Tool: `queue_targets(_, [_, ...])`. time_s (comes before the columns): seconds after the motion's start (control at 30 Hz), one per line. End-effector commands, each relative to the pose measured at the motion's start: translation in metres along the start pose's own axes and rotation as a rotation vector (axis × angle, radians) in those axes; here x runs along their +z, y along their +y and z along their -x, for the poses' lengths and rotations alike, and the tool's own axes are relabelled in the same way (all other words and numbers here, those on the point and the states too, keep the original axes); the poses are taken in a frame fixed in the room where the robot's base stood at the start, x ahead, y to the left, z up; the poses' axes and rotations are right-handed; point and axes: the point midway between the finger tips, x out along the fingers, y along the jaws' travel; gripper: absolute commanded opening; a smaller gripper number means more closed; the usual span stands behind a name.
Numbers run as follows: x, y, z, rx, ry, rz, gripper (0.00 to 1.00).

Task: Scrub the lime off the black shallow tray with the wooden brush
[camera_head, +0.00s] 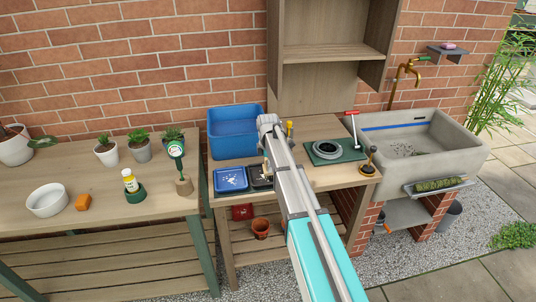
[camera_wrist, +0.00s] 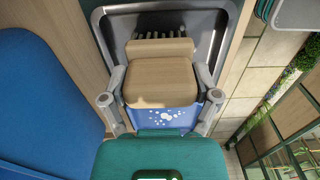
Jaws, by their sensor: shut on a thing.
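The black shallow tray (camera_head: 257,184) lies on the wooden bench in the head view, partly hidden by my arm. Its dark tray wall (camera_wrist: 219,40) frames the upper middle of the wrist view. The wooden brush (camera_wrist: 160,84) is between the fingers of my gripper (camera_wrist: 161,76), which is shut on its wooden body. Its dark bristles show beyond the block, over the black tray's inside. I cannot tell whether they touch the tray floor. The brush and my fingers hide much of the tray, and lime on it is not clear.
A blue tray (camera_head: 230,179) with white spots lies left of the black tray. A blue tub (camera_head: 235,140) stands behind them. A green mat (camera_head: 349,154) with a grey ring (camera_head: 327,150) lies to the right, before the stone sink (camera_head: 440,151). A potting table with plants is left.

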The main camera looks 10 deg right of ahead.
Motion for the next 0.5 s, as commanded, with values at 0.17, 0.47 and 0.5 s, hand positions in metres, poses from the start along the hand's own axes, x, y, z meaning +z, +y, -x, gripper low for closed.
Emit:
queue_targets(0.17, [-0.015,0.000,0.002,0.000,0.000,-0.001,0.41])
queue_targets(0.47, [-0.018,0.000,0.002,0.000,0.000,-0.006,0.41])
queue_targets(0.5, [-0.015,0.000,0.002,0.000,0.000,-0.005,0.41])
